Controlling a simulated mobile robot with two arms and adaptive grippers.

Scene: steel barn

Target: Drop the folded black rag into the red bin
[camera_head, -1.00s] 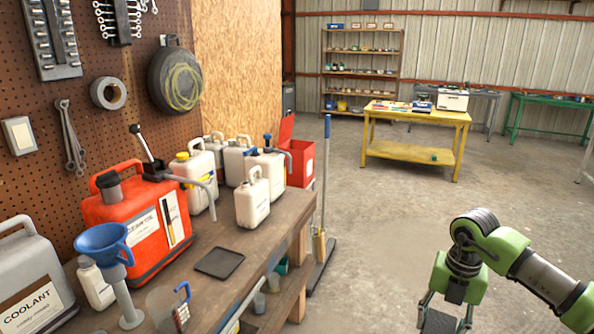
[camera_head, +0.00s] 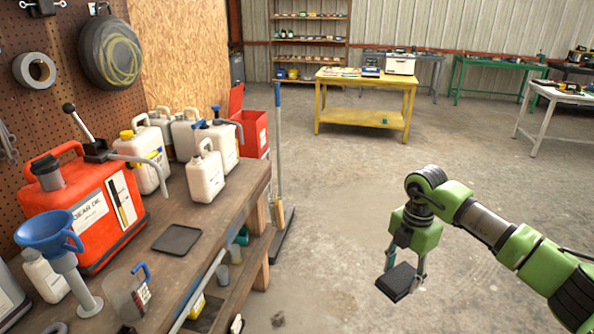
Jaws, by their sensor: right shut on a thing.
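The folded black rag (camera_head: 396,284) is a flat dark square pad. My right gripper (camera_head: 406,267) points down and is shut on it, holding it in the air over open concrete floor, to the right of the workbench. The red bin (camera_head: 253,134) has its lid raised and stands beyond the far end of the workbench, up and to the left of the rag. Its inside is hidden from here. My left gripper is not in view.
The workbench (camera_head: 200,262) holds white jugs (camera_head: 205,177), a red oil can (camera_head: 82,215), a blue funnel (camera_head: 50,234) and a flat black tray (camera_head: 178,240). A blue-handled broom (camera_head: 279,150) stands near the bin. The floor (camera_head: 335,190) between is clear. A yellow table (camera_head: 362,118) stands farther back.

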